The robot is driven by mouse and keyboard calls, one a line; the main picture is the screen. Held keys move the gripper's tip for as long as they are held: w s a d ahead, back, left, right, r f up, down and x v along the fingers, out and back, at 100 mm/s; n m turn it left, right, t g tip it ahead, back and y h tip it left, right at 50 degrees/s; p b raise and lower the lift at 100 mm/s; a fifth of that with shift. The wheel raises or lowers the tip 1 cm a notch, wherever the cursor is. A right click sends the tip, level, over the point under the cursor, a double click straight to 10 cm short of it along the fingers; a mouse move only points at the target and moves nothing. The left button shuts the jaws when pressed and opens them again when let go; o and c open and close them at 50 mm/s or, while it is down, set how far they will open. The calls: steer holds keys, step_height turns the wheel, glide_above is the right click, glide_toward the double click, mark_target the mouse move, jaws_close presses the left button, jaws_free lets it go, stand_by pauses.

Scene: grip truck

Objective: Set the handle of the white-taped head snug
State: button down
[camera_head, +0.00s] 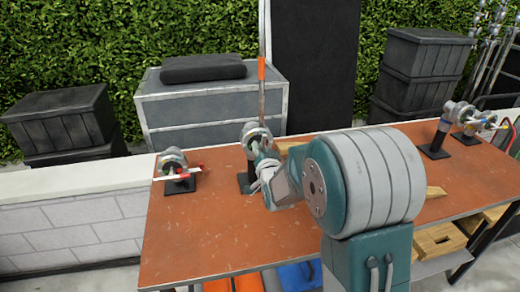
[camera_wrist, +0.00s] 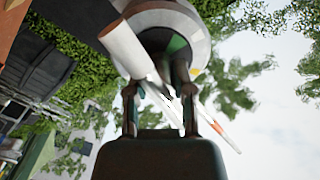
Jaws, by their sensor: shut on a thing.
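A grey round clamp head (camera_head: 255,137) stands on a black post near the back middle of the orange-brown table. My gripper (camera_head: 264,171) is at this head, partly hidden by my own arm. In the wrist view, the head (camera_wrist: 178,17) fills the top of the picture, and a white bar-shaped handle (camera_wrist: 124,48) slants below it. My gripper (camera_wrist: 160,98) is shut on the handle, with one finger on each side. The exact contact is blurred. I cannot make out white tape for certain, or how tight the handle sits.
Another head with a red-tipped bar (camera_head: 176,168) stands at the table's left. More heads (camera_head: 444,118) stand at the far right. An upright pole with orange bands (camera_head: 261,68) rises behind the middle head. Wooden blocks (camera_head: 438,240) lie under the right side. The table's front left (camera_head: 200,235) is clear.

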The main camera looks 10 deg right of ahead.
steer(key=shift+f+m, duration=0.35)
steer(key=shift+m, duration=0.05)
steer(key=c, duration=0.6)
jaws_free()
steer(key=shift+o, duration=0.6)
steer(key=shift+r, duration=0.15)
steer(key=s, duration=1.2)
